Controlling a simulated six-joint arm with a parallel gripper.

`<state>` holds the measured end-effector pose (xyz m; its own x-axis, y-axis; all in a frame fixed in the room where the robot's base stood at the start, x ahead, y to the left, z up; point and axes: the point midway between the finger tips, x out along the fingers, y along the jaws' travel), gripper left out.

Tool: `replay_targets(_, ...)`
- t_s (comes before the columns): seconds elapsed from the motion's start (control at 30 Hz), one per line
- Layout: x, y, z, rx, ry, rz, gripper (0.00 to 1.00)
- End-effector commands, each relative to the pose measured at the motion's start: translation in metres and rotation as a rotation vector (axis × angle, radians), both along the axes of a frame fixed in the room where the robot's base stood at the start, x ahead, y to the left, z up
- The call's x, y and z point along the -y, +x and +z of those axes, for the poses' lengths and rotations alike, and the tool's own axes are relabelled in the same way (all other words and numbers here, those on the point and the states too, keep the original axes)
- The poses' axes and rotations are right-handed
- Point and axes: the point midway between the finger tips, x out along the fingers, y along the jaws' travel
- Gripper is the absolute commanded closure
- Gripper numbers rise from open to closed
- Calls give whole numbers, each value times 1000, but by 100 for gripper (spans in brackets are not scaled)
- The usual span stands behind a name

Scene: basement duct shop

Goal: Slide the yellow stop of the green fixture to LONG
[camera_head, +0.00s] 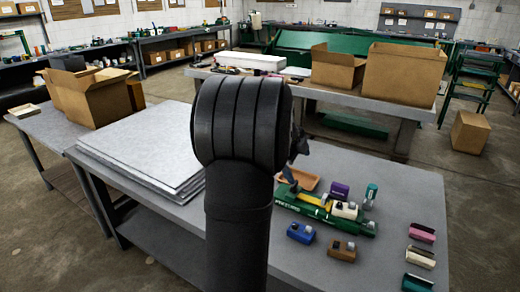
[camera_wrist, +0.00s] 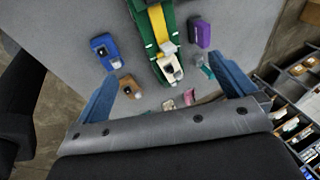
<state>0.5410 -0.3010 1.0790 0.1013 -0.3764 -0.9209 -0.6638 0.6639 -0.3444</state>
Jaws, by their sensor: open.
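The green fixture (camera_head: 290,202) lies on the grey table right of my arm, with white lettering on its side too small to read. A yellow strip (camera_head: 309,199) runs along its top; it also shows in the wrist view (camera_wrist: 158,24). A cream block with a grey top (camera_wrist: 169,66) sits at the strip's near end in the wrist view. I cannot tell which part is the sliding stop or where LONG is marked. My gripper (camera_wrist: 163,72) is open, its blue fingers spread either side of the fixture's end, nothing visibly held. In the head view my arm mostly hides it.
A blue block (camera_head: 300,233), a brown block (camera_head: 342,250) and a purple block (camera_head: 339,190) stand close around the fixture. A teal piece (camera_head: 370,196) and orange tray (camera_head: 304,179) are nearby. Pink (camera_head: 422,233), cream and green pieces line the right edge. Grey sheets (camera_head: 145,140) lie left.

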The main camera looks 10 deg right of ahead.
Motion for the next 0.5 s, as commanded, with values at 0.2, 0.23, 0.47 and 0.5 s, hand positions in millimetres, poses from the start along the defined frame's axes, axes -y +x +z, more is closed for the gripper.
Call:
replay_targets(0.2,0,0,0,0,0,0,14)
replay_targets(0.23,0,0,0,0,0,0,20)
replay_targets(0.47,1,-1,0,-7,0,19,65)
replay_targets(0.5,2,-2,0,-13,0,40,73)
